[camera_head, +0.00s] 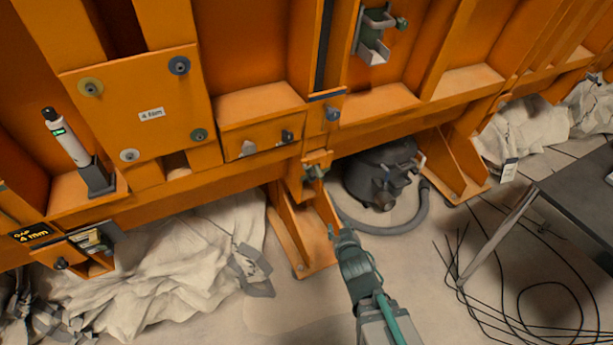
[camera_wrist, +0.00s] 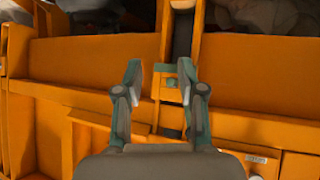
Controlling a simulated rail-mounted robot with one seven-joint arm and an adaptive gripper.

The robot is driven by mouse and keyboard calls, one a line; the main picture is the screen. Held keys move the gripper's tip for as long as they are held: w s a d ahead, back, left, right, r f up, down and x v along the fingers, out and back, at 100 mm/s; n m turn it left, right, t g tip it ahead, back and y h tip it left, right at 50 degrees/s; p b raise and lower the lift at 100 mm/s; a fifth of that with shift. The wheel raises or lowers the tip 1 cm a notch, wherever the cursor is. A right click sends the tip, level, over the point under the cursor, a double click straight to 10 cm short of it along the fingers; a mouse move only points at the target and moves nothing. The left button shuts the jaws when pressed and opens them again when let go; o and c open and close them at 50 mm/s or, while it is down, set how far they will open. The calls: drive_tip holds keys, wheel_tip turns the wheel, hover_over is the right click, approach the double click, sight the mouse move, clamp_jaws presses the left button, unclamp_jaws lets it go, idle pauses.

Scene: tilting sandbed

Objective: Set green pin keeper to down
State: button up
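A square orange plate (camera_head: 128,110) at upper left in the head view carries a round green-ringed pin (camera_head: 199,134) at its lower right corner. I cannot make out a separate keeper on that pin or its position. A bracket with a green knob (camera_head: 402,24) is on the frame at top right. A small grey-green latch (camera_head: 315,170) sits on an orange bracket below the frame's central post. My gripper (camera_head: 342,237) is below and right of that latch. In the wrist view my gripper (camera_wrist: 161,75) is open and empty, with a small orange bracket (camera_wrist: 168,92) showing between its fingers.
A black vacuum (camera_head: 378,178) with a grey hose stands behind the orange foot (camera_head: 300,225). A dark table (camera_head: 580,195) is at right, with loose cables (camera_head: 545,290) on the floor. White sacks (camera_head: 185,265) lie at lower left. A white pen-like device (camera_head: 65,138) stands in a holder.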

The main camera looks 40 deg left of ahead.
sight(310, 171)
drive_tip(key=s+a+r+n+t+y, duration=0.1)
drive_tip(key=a+r+y, duration=0.2)
drive_tip(key=r, duration=0.3)
drive_tip(key=s+a+r+y, duration=0.1)
drive_tip(key=a+r+y, duration=0.25)
drive_tip(key=r, duration=0.25)
drive_tip(key=x, duration=0.5)
drive_tip(key=p+x, duration=0.1)
drive_tip(key=x, duration=0.4)
drive_tip(key=shift+w+d, duration=0.1)
drive_tip(key=shift+w, duration=0.25)
